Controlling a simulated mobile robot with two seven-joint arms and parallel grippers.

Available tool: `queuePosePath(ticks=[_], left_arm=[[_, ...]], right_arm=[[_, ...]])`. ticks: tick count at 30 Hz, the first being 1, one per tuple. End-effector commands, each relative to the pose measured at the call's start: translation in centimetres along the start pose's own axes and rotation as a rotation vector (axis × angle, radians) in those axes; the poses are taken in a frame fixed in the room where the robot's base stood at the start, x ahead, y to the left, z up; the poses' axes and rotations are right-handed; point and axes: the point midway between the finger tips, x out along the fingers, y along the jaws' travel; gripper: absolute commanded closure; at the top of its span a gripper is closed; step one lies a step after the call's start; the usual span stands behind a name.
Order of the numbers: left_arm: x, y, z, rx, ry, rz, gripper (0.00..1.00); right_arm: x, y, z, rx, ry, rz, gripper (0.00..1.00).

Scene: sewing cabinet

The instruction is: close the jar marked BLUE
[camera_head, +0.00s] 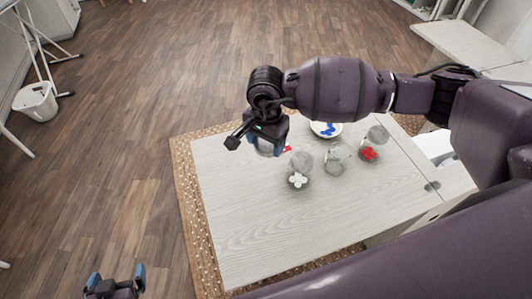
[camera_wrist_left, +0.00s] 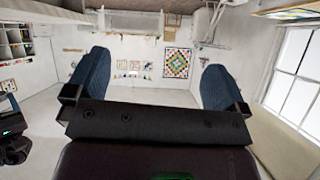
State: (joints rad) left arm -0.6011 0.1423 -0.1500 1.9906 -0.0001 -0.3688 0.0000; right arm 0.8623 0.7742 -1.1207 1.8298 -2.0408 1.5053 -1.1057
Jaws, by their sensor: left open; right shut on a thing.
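My right gripper (camera_head: 268,143) hangs over the far left part of the table, shut on a pale, see-through round thing (camera_head: 266,149). The gripper hides much of it, so I cannot tell whether it is a lid or a jar. To its right stand clear glass jars: one with white pieces (camera_head: 298,181), one that looks empty or greyish (camera_head: 335,158), and one with red pieces (camera_head: 369,154). I cannot read any marking. My left gripper (camera_head: 115,281) is open and empty, low at the left, off the table; its spread fingers also show in the left wrist view (camera_wrist_left: 155,65).
A white dish (camera_head: 315,128) with blue pieces lies behind the jars, partly behind my right arm. A small red piece (camera_head: 287,149) lies beside my right gripper. The front of the pale table (camera_head: 265,235) is clear. A white basket (camera_head: 37,102) stands on the floor far left.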

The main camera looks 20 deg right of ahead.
Motion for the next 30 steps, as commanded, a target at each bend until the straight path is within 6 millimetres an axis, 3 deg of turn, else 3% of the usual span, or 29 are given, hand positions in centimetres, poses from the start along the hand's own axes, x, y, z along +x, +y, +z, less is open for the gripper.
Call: queuePosePath(ticks=[6, 24, 30], left_arm=[[0.2, 0.0, -0.1, 0.001, 0.004, 0.001, 0.00], [0.0, 0.0, 0.2, -0.003, -0.001, 0.002, 0.00], [1.3, 2.1, -1.0, -0.139, 0.057, 0.060, 0.00]], right_arm=[[-1.3, 0.0, 0.0, 0.001, 0.001, 0.001, 0.53], [-1.4, 0.0, 0.0, 0.004, 0.000, 0.001, 0.53], [-1.2, -1.0, 0.0, 0.077, 0.002, -0.003, 0.53]])
